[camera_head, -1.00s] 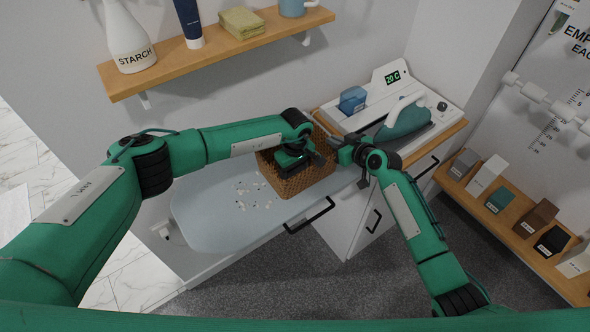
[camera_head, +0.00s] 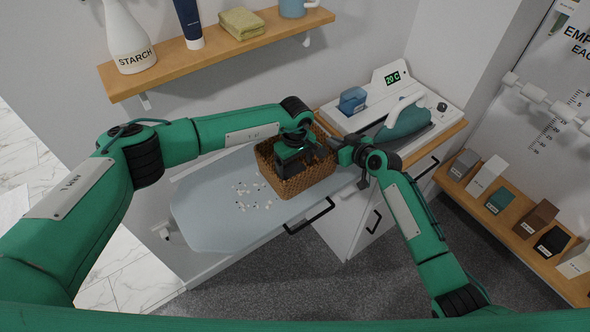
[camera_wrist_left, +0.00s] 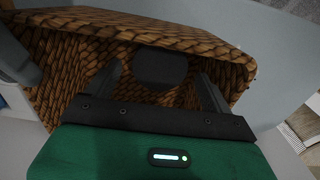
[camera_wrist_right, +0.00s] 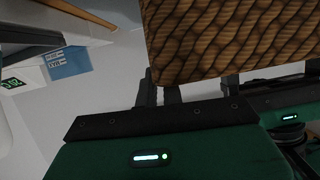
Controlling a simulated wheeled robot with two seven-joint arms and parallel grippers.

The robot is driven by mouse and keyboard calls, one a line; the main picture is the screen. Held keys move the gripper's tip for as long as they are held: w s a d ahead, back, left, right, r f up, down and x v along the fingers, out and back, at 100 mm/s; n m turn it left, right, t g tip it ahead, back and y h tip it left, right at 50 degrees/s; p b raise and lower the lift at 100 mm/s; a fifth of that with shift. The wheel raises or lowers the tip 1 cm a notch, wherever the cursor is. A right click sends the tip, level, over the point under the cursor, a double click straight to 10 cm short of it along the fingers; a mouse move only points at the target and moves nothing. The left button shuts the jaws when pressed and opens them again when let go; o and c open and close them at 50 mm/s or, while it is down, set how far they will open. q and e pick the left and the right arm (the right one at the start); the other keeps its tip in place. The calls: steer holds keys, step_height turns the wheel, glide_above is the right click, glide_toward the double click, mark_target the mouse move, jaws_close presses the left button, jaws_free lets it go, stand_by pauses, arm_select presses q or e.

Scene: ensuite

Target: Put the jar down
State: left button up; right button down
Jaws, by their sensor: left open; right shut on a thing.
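A dark rounded thing (camera_wrist_left: 160,66), which may be the jar, lies inside the woven basket (camera_wrist_left: 80,90), between the finger tips of my left gripper (camera_wrist_left: 160,80) in the left wrist view. No label or lid shows on it. My left gripper (camera_head: 292,165) points down into the basket (camera_head: 312,181) in the head view, with its fingers apart. My right gripper (camera_head: 338,149) is at the basket's right side; its fingers (camera_wrist_right: 185,90) are closed at the basket's wall (camera_wrist_right: 235,45) in the right wrist view. The exact grip is partly hidden.
The basket is on a pale ironing board (camera_head: 220,215) beside small scattered pieces (camera_head: 250,193). An iron (camera_head: 404,120) and its station (camera_head: 395,88) stand behind right. A wall shelf (camera_head: 225,50) is above. Several small boxes (camera_head: 503,198) line the right shelf. The board's left end is clear.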

mark_target(295, 170)
arm_select(q)
step_height(295, 170, up, 8)
steer(key=shift+r, duration=0.25)
arm_select(e)
steer(key=c, duration=1.5)
jaws_free()
